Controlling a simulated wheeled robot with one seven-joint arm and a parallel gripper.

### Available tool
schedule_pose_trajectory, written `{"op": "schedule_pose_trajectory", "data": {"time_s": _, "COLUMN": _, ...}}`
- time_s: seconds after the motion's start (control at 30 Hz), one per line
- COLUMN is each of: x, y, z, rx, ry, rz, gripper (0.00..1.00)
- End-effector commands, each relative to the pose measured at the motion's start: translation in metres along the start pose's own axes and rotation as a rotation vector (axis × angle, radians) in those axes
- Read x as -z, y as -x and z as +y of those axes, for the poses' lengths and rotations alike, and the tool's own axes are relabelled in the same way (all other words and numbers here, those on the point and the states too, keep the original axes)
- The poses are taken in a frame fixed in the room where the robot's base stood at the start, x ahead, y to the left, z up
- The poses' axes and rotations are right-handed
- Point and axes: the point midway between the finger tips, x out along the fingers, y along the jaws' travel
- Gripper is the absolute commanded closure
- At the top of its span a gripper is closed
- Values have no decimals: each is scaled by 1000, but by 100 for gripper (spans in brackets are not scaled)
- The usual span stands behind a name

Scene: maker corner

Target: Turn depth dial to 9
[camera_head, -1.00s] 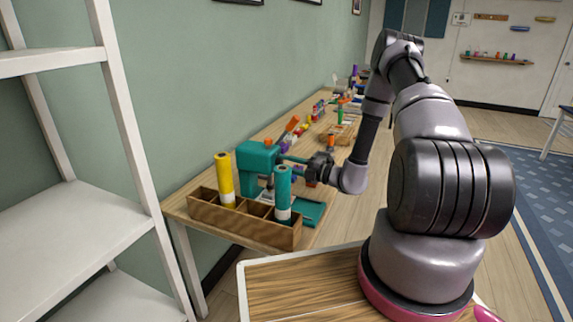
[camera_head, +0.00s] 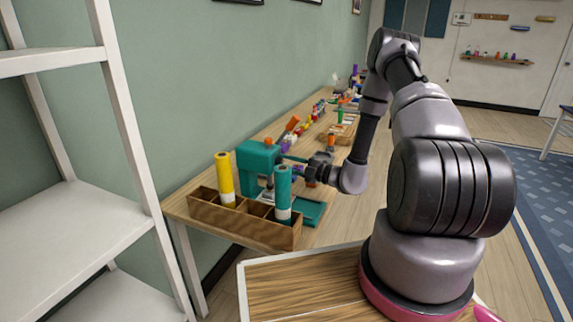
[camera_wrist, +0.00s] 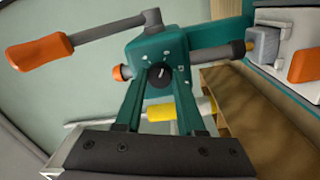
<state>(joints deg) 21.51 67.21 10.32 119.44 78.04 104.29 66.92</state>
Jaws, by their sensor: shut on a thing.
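The teal machine (camera_head: 258,160) stands on the bench and fills the middle of the wrist view (camera_wrist: 178,42). Its black depth dial (camera_wrist: 160,75) faces the wrist camera, with a pale pointer mark on it. White marks surround the dial, but I cannot read any numbers or the setting. My gripper (camera_wrist: 159,80) has its two teal fingers on either side of the dial and is shut on it. In the head view, my gripper (camera_head: 287,159) reaches the machine from the right, and the dial is hidden there.
A grey crank arm with an orange handle (camera_wrist: 40,52) sticks out left of the dial. A wooden divided box (camera_head: 240,219) holding a yellow roll (camera_head: 224,180) and a teal roll (camera_head: 283,194) stands in front of the machine. Several small items clutter the bench behind.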

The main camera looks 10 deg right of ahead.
Motion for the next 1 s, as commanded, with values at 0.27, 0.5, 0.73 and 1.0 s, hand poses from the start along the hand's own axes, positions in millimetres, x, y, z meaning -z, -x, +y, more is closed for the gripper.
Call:
{"op": "schedule_pose_trajectory", "data": {"time_s": 0.27, "x": -1, "y": 1, "z": 0, "rx": 1, "ry": 1, "rz": -3, "gripper": 32}}
{"op": "schedule_pose_trajectory", "data": {"time_s": 0.5, "x": -1, "y": 4, "z": 0, "rx": 1, "ry": 1, "rz": -2, "gripper": 32}}
{"op": "schedule_pose_trajectory", "data": {"time_s": 0.73, "x": -2, "y": 39, "z": 0, "rx": 0, "ry": 0, "rz": -6, "gripper": 32}}
{"op": "schedule_pose_trajectory", "data": {"time_s": 1.0, "x": -1, "y": 90, "z": 0, "rx": 0, "ry": 0, "rz": -5, "gripper": 32}}
